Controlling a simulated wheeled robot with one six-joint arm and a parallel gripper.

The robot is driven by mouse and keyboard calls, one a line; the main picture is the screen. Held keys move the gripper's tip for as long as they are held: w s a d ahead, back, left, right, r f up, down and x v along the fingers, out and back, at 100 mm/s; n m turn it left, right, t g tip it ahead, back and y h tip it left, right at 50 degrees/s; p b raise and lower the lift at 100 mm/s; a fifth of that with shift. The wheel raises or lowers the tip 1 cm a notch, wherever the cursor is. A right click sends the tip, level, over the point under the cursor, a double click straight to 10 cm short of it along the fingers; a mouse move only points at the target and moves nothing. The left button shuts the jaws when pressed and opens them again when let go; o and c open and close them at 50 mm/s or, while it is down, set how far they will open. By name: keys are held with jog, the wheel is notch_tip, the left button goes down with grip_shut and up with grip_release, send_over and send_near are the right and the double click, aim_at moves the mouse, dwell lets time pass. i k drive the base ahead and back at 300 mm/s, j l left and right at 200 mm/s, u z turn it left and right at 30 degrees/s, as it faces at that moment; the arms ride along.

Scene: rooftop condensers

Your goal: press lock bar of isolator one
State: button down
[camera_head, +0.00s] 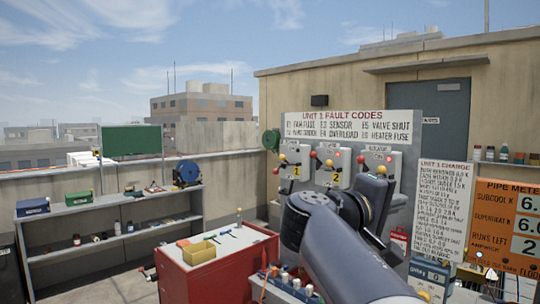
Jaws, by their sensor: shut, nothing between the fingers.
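Isolator one (299,156) is a pale grey box on the wall panel, with a yellow plate marked 1. A yellow knob and a red knob stand out at its left side. Its lock bar is too small to pick out. Isolator two (334,160) is a like box to its right, with a plate marked 2. A third box (378,156) further right is partly covered by my arm. My arm reaches up from the bottom right in front of the panel, right of isolator one. My gripper does not show; the arm hides that area.
A red cabinet (217,275) with a yellow bin (198,252) stands in front, left of my arm. A grey shelf (115,207) lines the left wall. A fault-code board (350,124) hangs above the isolators. A white text board (442,207) and orange sign (507,226) stand at right.

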aim_at(282, 157)
jog(key=i+j+z, duration=0.4)
jog(key=i+j, duration=2.05)
jog(key=j, duration=0.1)
